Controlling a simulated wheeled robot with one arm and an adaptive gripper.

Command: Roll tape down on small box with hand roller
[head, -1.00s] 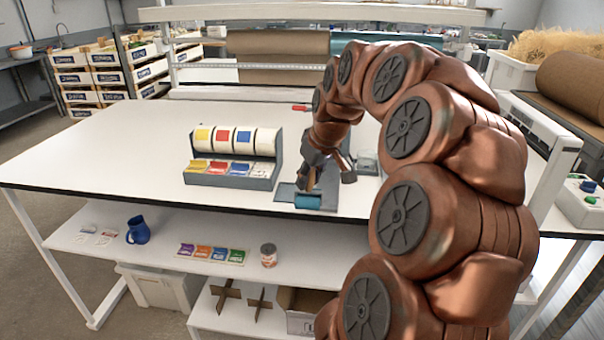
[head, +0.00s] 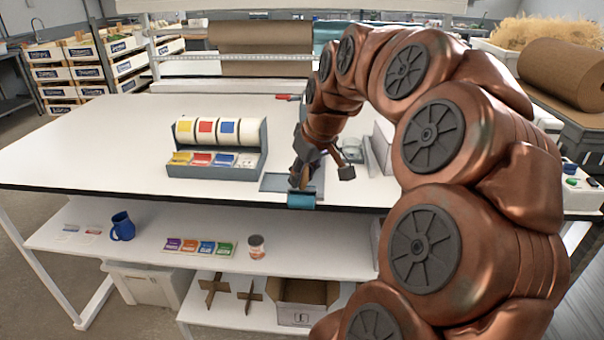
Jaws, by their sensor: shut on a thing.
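My gripper (head: 322,158) is over the front part of the white table, its dark fingers pointing down. It appears closed on the brown handle (head: 297,179) of a hand roller, though the grip itself is small and partly hidden. The roller's blue cylinder (head: 301,201) is below the gripper, at the table's front edge and the front edge of a grey-blue mat (head: 272,183). I cannot tell whether the cylinder touches anything. I cannot make out the small box or its tape with certainty; a pale box-like shape (head: 382,142) is partly hidden behind my arm.
A grey dispenser (head: 213,172) with rolls of coloured labels stands left of the mat. A clear container (head: 352,153) is just right of my gripper. A red-handled tool (head: 287,97) lies farther back. The table's left side (head: 90,150) is clear. A lower shelf (head: 200,235) holds a blue mug (head: 122,227).

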